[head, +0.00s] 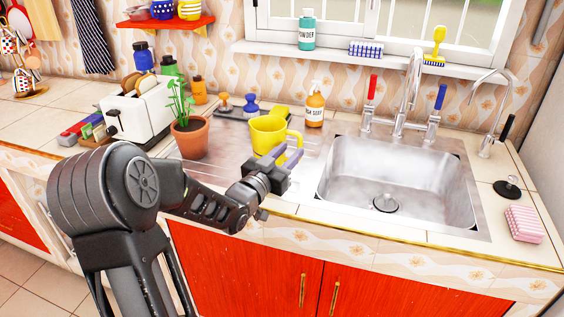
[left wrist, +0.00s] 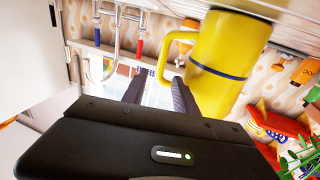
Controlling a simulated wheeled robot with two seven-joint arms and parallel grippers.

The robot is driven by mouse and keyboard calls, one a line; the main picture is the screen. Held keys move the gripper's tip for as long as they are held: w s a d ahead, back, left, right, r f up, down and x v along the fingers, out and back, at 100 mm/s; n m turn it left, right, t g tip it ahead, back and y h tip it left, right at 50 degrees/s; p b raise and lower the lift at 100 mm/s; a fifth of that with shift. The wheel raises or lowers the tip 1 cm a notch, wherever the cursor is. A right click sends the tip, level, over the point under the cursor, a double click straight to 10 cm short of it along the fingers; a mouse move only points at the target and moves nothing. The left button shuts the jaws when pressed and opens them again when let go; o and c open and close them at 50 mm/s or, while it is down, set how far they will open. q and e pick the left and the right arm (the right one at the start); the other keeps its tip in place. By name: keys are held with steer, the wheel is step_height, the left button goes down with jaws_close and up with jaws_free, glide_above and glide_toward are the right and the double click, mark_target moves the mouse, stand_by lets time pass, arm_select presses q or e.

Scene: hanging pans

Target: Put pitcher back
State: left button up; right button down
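The yellow pitcher (head: 266,137) stands on the metal drainboard left of the sink, with its handle toward the right. My left gripper (head: 290,155) is at the pitcher's front right, close to the handle. In the left wrist view the pitcher (left wrist: 220,55) has a dark band, and its handle loop points left. There the two fingers of the left gripper (left wrist: 155,90) are apart with nothing between them, just short of the handle. I cannot tell whether a finger touches the pitcher. My right gripper is in neither view.
The sink (head: 390,185) lies to the right. A potted plant (head: 189,135) and a toaster (head: 139,108) stand left of the pitcher. A soap bottle (head: 315,105) stands behind. A red shelf (head: 165,22) with dishes hangs on the wall at upper left.

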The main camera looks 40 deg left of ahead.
arm_select(q)
steer(key=s, duration=0.3)
steer(key=shift+s+d+f, duration=0.1)
steer(key=shift+s+d, duration=0.05)
steer(key=shift+d, duration=0.05)
steer(key=shift+f, duration=0.1)
stand_by(1.6)
